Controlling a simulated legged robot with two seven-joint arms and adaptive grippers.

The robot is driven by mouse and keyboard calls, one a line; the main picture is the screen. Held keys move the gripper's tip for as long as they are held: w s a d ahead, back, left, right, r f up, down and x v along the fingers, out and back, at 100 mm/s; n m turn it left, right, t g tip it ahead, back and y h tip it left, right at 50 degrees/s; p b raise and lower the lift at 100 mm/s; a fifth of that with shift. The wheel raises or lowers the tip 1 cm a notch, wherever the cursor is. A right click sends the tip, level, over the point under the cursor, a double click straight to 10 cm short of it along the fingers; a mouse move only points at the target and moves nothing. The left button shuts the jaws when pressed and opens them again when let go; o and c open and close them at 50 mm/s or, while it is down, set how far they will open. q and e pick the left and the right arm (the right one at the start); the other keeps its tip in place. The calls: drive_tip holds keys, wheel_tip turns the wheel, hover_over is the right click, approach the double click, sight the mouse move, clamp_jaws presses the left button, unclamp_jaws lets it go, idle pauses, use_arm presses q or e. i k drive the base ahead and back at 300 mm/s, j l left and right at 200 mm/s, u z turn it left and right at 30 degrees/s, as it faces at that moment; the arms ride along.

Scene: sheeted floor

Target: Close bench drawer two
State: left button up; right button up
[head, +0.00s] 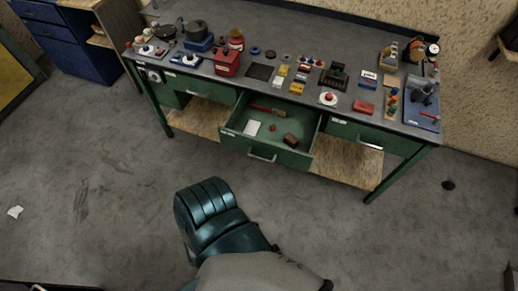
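The green workbench (287,174) stands across the upper middle of the head view. Its middle drawer (240,142), which I take to be drawer two, is pulled out toward me. The drawer has a metal handle (262,157) on its front. Inside lie a red-handled tool (268,111), a white card (251,128), a small red piece (272,128) and a dark reddish-brown block (290,140). The left drawer (208,90) and right drawer (374,138) look shut. Neither of my grippers shows in this view.
A wooden lower shelf (345,166) sits under the bench. A blue cabinet (75,55) stands at the left. The floor in front is mostly clear.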

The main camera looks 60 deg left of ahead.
sight(267, 147)
drive_tip(key=j+u, duration=0.1)
drive_tip(key=u, duration=1.4)
drive_tip(key=k+j, duration=0.05)
drive_tip(key=j, duration=0.05)
